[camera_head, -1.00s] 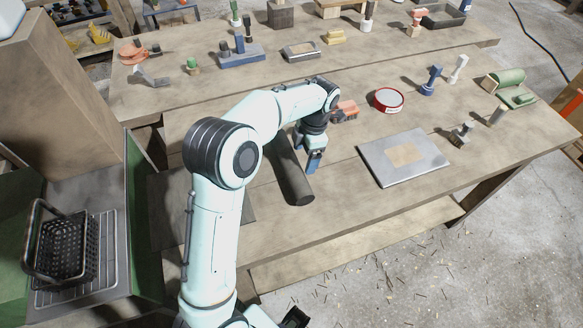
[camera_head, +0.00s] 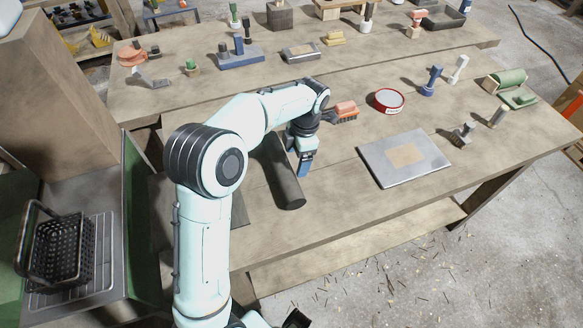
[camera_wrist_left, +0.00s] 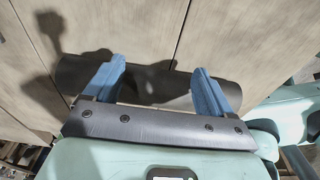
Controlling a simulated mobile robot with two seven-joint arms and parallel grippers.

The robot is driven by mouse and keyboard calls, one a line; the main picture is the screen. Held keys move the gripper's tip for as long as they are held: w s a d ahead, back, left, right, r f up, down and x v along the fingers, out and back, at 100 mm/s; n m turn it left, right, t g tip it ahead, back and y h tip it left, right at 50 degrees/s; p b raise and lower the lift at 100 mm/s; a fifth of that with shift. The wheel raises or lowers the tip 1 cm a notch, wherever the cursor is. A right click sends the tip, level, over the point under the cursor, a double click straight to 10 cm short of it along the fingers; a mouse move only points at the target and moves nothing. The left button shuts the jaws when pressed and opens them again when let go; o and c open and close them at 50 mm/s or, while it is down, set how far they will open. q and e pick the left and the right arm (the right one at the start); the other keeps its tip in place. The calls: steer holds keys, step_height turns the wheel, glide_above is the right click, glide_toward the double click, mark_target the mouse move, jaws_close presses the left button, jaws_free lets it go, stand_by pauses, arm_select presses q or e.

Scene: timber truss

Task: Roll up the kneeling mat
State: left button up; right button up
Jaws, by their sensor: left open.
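The kneeling mat (camera_head: 284,185) is dark grey and lies on the workbench, largely as a thick roll. A flat dark part (camera_head: 239,212) shows beside my arm, to the left of the roll. My arm hides some of the mat. My left gripper (camera_head: 304,168) points down at the right side of the roll, with its blue fingers apart. In the left wrist view the open fingers (camera_wrist_left: 157,90) stand in front of the dark roll (camera_wrist_left: 152,82), with nothing clamped between them. I cannot tell whether they touch it. My right gripper is not clearly seen.
A brush (camera_head: 345,112) lies just behind my gripper. A red-rimmed tin (camera_head: 389,101) and a flat metal plate (camera_head: 432,151) lie to the right. A black basket (camera_head: 58,248) stands at the lower left. The bench right of the roll is clear up to the plate.

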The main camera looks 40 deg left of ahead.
mark_target(275, 164)
arm_select(q)
steer(key=shift+s+a+f, duration=0.25)
steer(key=shift+s+f, duration=0.15)
steer(key=shift+s, duration=0.05)
steer(key=shift+s+a+b, duration=0.25)
steer(key=shift+s+b, duration=0.05)
steer(key=shift+s, duration=0.2)
steer(key=shift+s+a+b, duration=0.25)
steer(key=shift+s+b, duration=0.05)
steer(key=shift+s, duration=0.2)
steer(key=shift+s+a+b, duration=0.3)
steer(key=shift+s+a, duration=0.25)
steer(key=shift+s, duration=0.2)
steer(key=shift+s+a+r, duration=0.1)
steer(key=shift+s+a, duration=0.05)
steer(key=shift+s, duration=0.4)
steer(key=shift+s+a+b, duration=0.35)
steer(key=shift+s, duration=0.25)
steer(key=shift+s+a+b, duration=0.3)
steer(key=shift+s, duration=0.3)
steer(key=shift+r, duration=0.1)
